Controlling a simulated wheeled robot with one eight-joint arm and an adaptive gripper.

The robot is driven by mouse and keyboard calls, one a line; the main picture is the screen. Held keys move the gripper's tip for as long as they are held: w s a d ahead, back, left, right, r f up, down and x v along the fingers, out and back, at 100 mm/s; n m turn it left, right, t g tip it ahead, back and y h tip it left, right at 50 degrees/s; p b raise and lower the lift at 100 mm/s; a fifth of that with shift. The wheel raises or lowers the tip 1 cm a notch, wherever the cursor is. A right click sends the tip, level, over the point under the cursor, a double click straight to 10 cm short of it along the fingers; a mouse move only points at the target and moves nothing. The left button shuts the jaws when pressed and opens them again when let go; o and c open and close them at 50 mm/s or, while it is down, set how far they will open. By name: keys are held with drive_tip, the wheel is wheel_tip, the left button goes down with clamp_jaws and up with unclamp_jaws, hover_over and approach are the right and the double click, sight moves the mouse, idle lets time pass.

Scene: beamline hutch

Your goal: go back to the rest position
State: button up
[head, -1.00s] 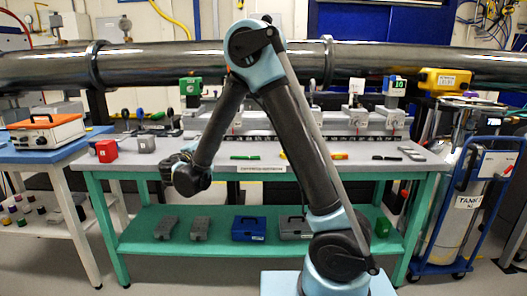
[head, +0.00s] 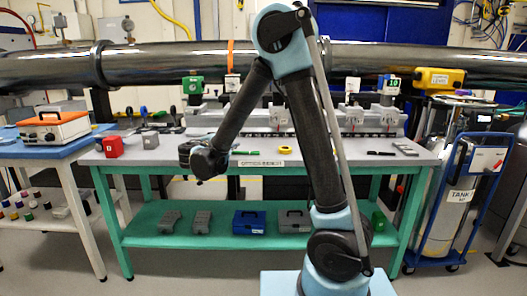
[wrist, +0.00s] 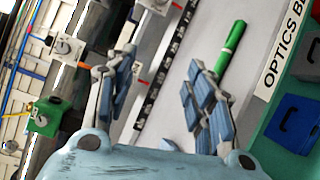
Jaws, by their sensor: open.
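My arm stands folded in front of the optics bench (head: 330,157) in the head view, with its elbow high before the large pipe. My gripper (head: 186,150) is mostly hidden behind my wrist link there, near the bench's front left part. In the wrist view my gripper (wrist: 155,85) is open, its two blue-padded fingers well apart. Nothing is between them. A green marker (wrist: 232,42) appears just beyond the right finger, lying on the bench top; I cannot tell the gap. The marker also shows in the head view (head: 247,153).
A red block (head: 114,147) and a grey block (head: 150,140) sit on the bench's left end. A yellow tape roll (head: 285,150) lies mid-bench. A blue case (head: 249,225) is on the lower shelf. A gas-tank cart (head: 455,200) stands right; a side table (head: 75,149) stands left.

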drive_tip(key=d+m+g, duration=0.1)
drive_tip(key=d, duration=0.4)
drive_tip(key=d+m+g, duration=0.1)
drive_tip(key=d+g, duration=0.1)
drive_tip(key=d, duration=0.3)
drive_tip(key=s+d+m+g, duration=0.1)
drive_tip(key=d, duration=0.4)
drive_tip(key=shift+f+h, duration=0.2)
drive_tip(key=shift+h, duration=0.1)
drive_tip(key=s+d+f+m+g+y, duration=0.1)
drive_tip(key=s+d+f+m+g, duration=0.2)
drive_tip(key=s+d, duration=0.5)
drive_tip(key=s+d+f+m+g+y, duration=0.1)
drive_tip(key=s+d+f+m+g, duration=0.25)
drive_tip(key=s+d, duration=0.5)
drive_tip(key=s+f+m+g+y, duration=0.1)
drive_tip(key=s+f+m+y, duration=0.2)
drive_tip(key=s, duration=0.5)
drive_tip(key=s+d+f+m+g+y, duration=0.1)
drive_tip(key=s+f+m+g+y, duration=0.1)
drive_tip(key=s+f, duration=0.3)
drive_tip(key=s+m+y, duration=0.1)
drive_tip(key=s, duration=0.2)
drive_tip(key=shift+d, duration=0.3)
drive_tip(key=shift+w+f, duration=0.15)
drive_tip(key=shift+w, duration=0.3)
